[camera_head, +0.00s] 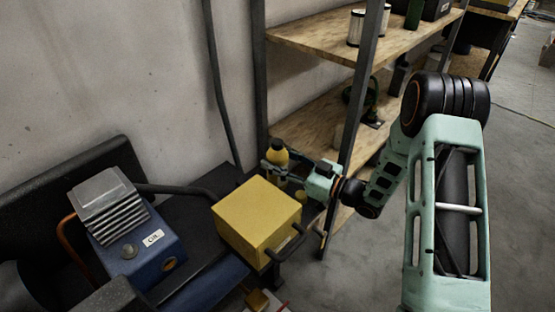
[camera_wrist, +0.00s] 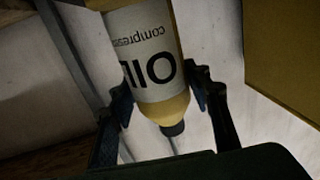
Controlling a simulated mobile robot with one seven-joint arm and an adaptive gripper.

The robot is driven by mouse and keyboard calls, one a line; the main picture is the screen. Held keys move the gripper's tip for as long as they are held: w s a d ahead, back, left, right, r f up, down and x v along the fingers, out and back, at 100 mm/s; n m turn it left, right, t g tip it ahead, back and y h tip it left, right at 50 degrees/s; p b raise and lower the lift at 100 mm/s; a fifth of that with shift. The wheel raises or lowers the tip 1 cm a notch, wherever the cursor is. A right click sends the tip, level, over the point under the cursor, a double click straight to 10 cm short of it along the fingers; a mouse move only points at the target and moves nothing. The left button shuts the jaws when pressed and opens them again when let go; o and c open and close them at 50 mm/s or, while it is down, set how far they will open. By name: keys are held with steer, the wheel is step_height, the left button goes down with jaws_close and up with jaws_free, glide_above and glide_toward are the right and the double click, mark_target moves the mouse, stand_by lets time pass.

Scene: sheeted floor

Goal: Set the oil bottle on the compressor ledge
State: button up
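The oil bottle (camera_head: 278,153), yellow with a dark cap, shows just behind the yellow box in the head view; its lower part is partly hidden by my gripper. In the wrist view the oil bottle (camera_wrist: 152,55) fills the space between the fingers, its white label reading "OIL compress…". My gripper (camera_head: 274,168) is shut on it, with one finger on each side; the fingers also show in the wrist view (camera_wrist: 162,98). The compressor (camera_head: 138,245), blue with a grey ribbed head, sits at the left on a black ledge (camera_head: 190,208).
A yellow box (camera_head: 257,222) with a dark handle stands between the compressor and my gripper. A dark hose (camera_head: 175,190) runs behind it. A wooden shelf rack (camera_head: 320,85) with a metal post (camera_head: 358,95) stands close behind my arm. Bare black surface lies between compressor and box.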

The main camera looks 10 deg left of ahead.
steer(key=o, duration=0.3)
steer(key=shift+r, duration=0.1)
steer(key=shift+d+r, duration=0.1)
steer(key=shift+r, duration=0.05)
steer(key=p+v, duration=0.2)
steer(key=v, duration=0.9)
steer(key=shift+d, duration=0.35)
steer(key=shift+s, duration=0.15)
